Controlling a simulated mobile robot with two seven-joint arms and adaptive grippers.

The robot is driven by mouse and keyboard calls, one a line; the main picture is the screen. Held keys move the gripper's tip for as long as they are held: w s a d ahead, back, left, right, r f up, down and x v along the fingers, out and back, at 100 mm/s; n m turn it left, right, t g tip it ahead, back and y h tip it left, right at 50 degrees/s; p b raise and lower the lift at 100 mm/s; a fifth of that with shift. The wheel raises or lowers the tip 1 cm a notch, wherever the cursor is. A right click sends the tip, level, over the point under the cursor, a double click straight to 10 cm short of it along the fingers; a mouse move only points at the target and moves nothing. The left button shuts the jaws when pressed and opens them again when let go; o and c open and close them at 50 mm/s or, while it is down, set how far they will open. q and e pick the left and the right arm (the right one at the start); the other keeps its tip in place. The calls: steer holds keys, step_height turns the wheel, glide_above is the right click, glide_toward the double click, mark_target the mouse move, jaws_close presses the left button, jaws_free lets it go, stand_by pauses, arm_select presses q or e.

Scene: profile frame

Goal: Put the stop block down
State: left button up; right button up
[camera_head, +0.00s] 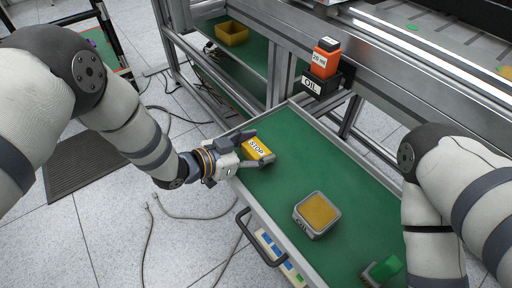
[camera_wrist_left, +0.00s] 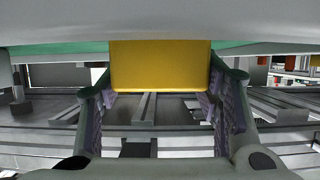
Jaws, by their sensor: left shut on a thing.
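The stop block (camera_head: 257,149) is yellow with a white label reading STOP. It is at the left end of the green-topped bench surface (camera_head: 290,180). My left gripper (camera_head: 252,151) is shut on it, with one finger on each side. In the left wrist view the block (camera_wrist_left: 160,66) shows as a yellow face between the two fingers (camera_wrist_left: 163,105). I cannot tell whether the block touches the surface. My right arm comes in at the right of the head view, but its gripper is out of the picture.
A grey tin with a yellow-brown top (camera_head: 318,213) stands mid-surface. A green-topped item (camera_head: 384,270) is at the near end. An orange bottle (camera_head: 326,58) sits in a black OIL holder (camera_head: 320,84) on the frame behind. The green surface between block and tin is clear.

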arm_select(q)
steer(key=o, duration=1.3)
steer(key=shift+f, duration=0.15)
